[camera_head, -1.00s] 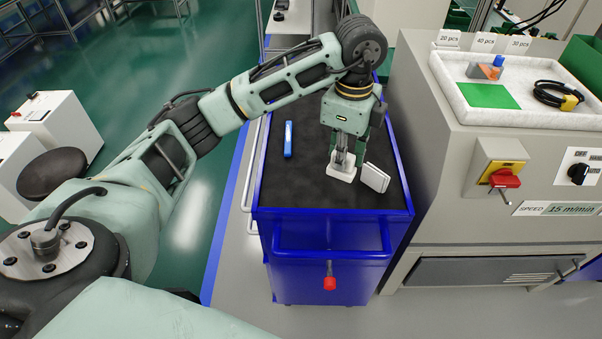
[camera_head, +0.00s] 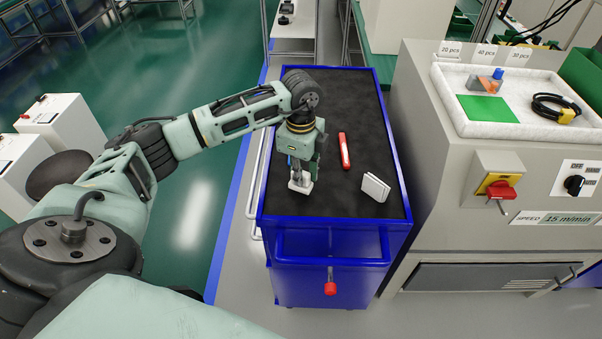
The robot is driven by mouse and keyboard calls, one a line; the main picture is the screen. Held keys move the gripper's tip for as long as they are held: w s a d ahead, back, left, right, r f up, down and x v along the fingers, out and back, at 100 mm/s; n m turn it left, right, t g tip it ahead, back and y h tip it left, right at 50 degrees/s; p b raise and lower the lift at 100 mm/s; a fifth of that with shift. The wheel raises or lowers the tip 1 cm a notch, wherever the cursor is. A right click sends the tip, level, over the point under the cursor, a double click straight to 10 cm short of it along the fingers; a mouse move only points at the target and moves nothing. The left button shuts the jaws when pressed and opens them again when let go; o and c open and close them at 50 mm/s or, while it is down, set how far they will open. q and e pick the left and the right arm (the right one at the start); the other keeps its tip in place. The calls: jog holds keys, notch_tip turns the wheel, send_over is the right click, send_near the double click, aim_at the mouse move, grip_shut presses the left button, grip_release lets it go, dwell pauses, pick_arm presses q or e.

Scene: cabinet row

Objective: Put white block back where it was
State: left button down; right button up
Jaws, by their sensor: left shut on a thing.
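My left gripper (camera_head: 300,176) points down over the near left part of the blue cart's dark top (camera_head: 325,191). It is shut on a small white block (camera_head: 300,187). I cannot tell whether the block touches the cart top or is just above it. A second white piece (camera_head: 375,187), slab-like, stands apart to the right on the same top. My right gripper is not in view.
A red tool (camera_head: 344,151) lies right of my gripper. A blue tool (camera_head: 290,161) is mostly hidden behind the gripper. The grey machine (camera_head: 455,180) stands right of the cart. The far part of the cart top is clear.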

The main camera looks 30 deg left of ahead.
pick_arm(q)
jog(key=shift+f, duration=0.7)
jog(key=shift+f, duration=0.2)
jog(key=c, duration=1.6)
grip_release()
jog(key=shift+c, duration=0.2)
jog(key=shift+r, duration=0.1)
